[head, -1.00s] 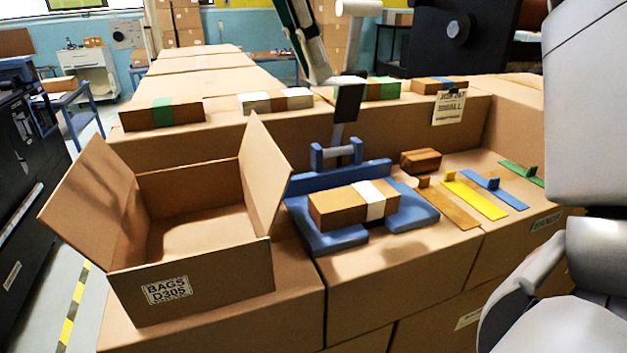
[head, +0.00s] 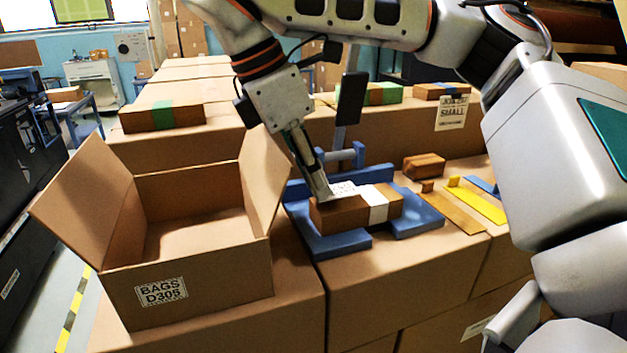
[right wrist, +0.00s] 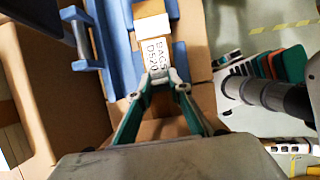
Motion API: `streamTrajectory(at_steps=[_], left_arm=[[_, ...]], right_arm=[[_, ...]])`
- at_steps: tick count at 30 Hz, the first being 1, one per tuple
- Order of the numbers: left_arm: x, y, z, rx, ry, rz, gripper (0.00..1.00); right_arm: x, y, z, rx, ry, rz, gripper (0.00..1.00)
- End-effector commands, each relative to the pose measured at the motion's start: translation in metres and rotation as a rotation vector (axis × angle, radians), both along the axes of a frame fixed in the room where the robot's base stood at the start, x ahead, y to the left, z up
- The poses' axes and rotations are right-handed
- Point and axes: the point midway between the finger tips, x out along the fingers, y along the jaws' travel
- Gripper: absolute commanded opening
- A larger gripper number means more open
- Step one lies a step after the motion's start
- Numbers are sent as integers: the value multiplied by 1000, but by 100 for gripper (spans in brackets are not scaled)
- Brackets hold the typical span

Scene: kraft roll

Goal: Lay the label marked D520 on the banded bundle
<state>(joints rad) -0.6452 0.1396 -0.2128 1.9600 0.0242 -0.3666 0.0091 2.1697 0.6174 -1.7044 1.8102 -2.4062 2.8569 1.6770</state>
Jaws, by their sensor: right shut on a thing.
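The banded bundle (head: 345,215) is a brown block with a white band (head: 377,205), lying in the blue cradle (head: 415,210). Its end also shows in the right wrist view (right wrist: 149,8). My right gripper (head: 325,194) reaches down to the left part of the bundle. In the right wrist view its fingertips (right wrist: 160,74) are shut on the near edge of the white label (right wrist: 157,54), which reads BAGS D520. The label is over the bundle's top beside the band; I cannot tell whether it lies flat against it. My left gripper is not in view.
An open carton marked BAGS D305 (head: 162,292) stands at left. Right of the cradle lie a small brown block (head: 424,166) and coloured strips such as the yellow one (head: 478,205). Other banded bundles (head: 161,116) stand on the cartons behind.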

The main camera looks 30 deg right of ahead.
Motion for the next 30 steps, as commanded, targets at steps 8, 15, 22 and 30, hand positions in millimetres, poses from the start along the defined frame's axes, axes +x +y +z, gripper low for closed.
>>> streamTrajectory(at_steps=[8,15,22,30], left_arm=[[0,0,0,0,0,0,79],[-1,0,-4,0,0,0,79],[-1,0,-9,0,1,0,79],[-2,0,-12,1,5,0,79]], right_arm=[[0,0,-6,1,-2,-1,10],[0,0,-11,1,-2,-1,10],[0,0,-17,1,-1,-1,10],[0,0,-18,0,0,0,35]])
